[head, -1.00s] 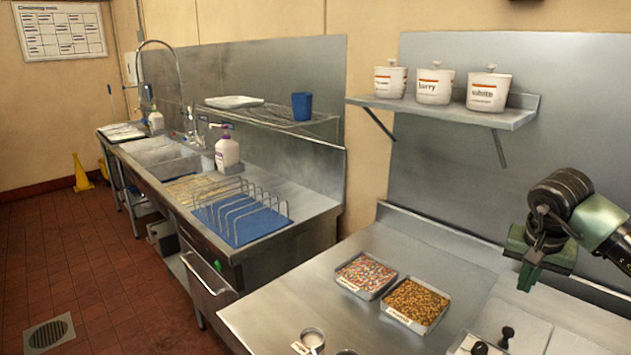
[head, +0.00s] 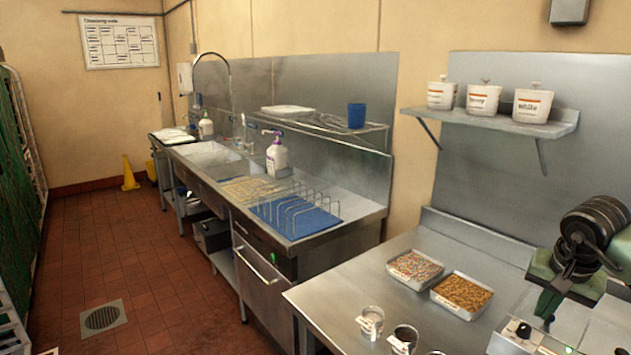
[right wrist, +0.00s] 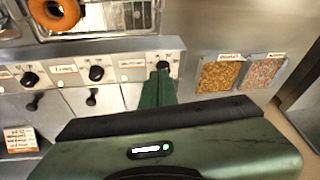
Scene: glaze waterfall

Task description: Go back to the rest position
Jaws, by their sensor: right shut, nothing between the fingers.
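My right gripper (head: 546,306) is at the right edge of the head view, green with a dark wrist, above the steel counter (head: 345,290). It is shut and empty, pointing down. In the right wrist view its closed fingers (right wrist: 158,88) reach toward a panel with black knobs (right wrist: 96,73). My left gripper is not in view.
Trays of sprinkles (head: 415,266) and chopped nuts (head: 461,294) lie on the counter, with small metal cups (head: 370,322) in front. A wall shelf (head: 490,120) holds three white tubs. A doughnut (right wrist: 52,12) shows in the right wrist view. Open floor (head: 150,270) lies left.

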